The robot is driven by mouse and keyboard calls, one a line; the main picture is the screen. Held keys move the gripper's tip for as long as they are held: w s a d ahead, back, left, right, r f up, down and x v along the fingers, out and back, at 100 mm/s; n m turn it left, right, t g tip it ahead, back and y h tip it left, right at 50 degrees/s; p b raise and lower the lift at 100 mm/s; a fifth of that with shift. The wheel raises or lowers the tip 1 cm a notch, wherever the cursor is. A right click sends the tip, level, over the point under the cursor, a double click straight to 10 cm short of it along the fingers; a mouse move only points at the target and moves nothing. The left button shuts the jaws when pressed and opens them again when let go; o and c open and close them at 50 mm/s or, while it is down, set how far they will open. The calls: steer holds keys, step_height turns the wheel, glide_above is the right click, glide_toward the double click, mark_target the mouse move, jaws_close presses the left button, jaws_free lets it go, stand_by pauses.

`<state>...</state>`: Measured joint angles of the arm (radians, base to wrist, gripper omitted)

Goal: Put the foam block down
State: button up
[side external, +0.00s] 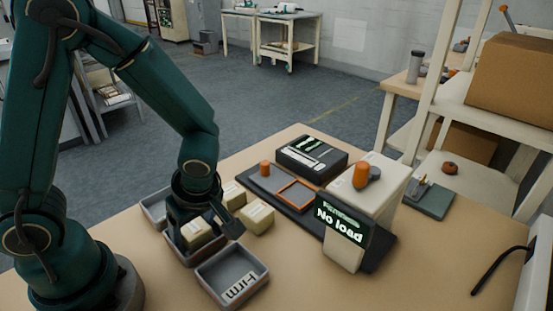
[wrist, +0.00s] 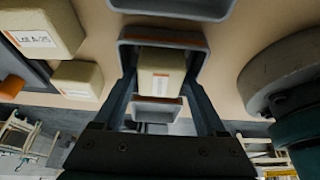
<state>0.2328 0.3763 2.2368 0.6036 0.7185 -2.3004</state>
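The pale yellow foam block (side external: 196,233) sits in the middle grey tray (side external: 184,254), partly hidden by my gripper. In the wrist view the block (wrist: 161,68) is between my fingers, inside the tray with an orange label strip (wrist: 204,45). My gripper (side external: 204,226) points down over this tray. Its fingers stand either side of the block and look spread wider than it, with the right finger apart from it in the side view. The contact on the other side is hard to see.
A front tray (side external: 261,266) marked "Firm" is empty; another tray (side external: 152,207) lies behind. Two labelled foam blocks (side external: 233,194) (side external: 257,217) lie to the right. Beyond are a dark mat with an orange square frame (side external: 297,194) and a device (side external: 343,222) reading "No load".

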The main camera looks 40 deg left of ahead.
mark_target(194, 233)
steer(key=shift+r, duration=0.15)
steer(key=r, duration=0.6)
steer(key=d+r, duration=0.1)
steer(key=r, duration=0.1)
steer(key=shift+d+r, duration=0.1)
steer(key=shift+r, duration=0.8)
steer(key=s+d+r+m+t+h, duration=0.3)
steer(key=r+m+t+h, duration=0.1)
steer(key=m, duration=1.4)
steer(key=shift+r+t+h, duration=0.15)
steer(key=shift+t+h, duration=0.15)
steer(key=shift+t, duration=0.5)
steer(key=shift+s, duration=0.1)
